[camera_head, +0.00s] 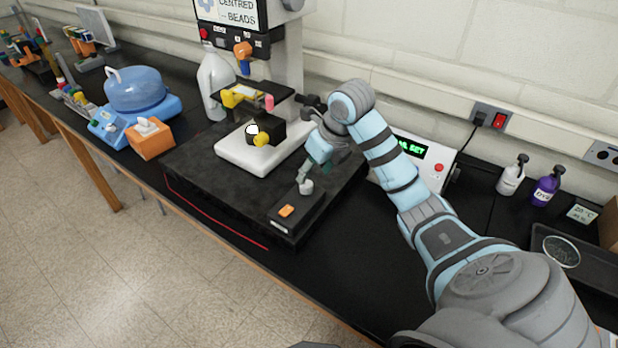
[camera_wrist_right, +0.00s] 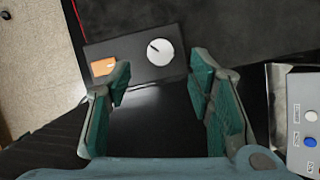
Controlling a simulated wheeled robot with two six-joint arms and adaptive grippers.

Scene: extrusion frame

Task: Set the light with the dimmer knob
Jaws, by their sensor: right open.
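The dimmer knob (camera_head: 306,187) is a small pale round knob on a black control box (camera_head: 277,224) at the front corner of the dark bench plate. In the right wrist view the knob (camera_wrist_right: 160,52) is a white disc with a dark pointer line toward its upper left. An orange switch (camera_head: 286,211) sits beside it on the box. My right gripper (camera_head: 304,174) points down just above the knob. In the wrist view its green fingers (camera_wrist_right: 161,72) are spread, and the knob shows between and beyond their tips. Contact cannot be told. My left gripper is not seen.
A microscope with a white base (camera_head: 250,158) and a bright white lamp spot (camera_head: 252,129) stands behind the box. A white control unit (camera_head: 440,160) with a green display is to the right. An orange tissue box (camera_head: 150,140) stands left.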

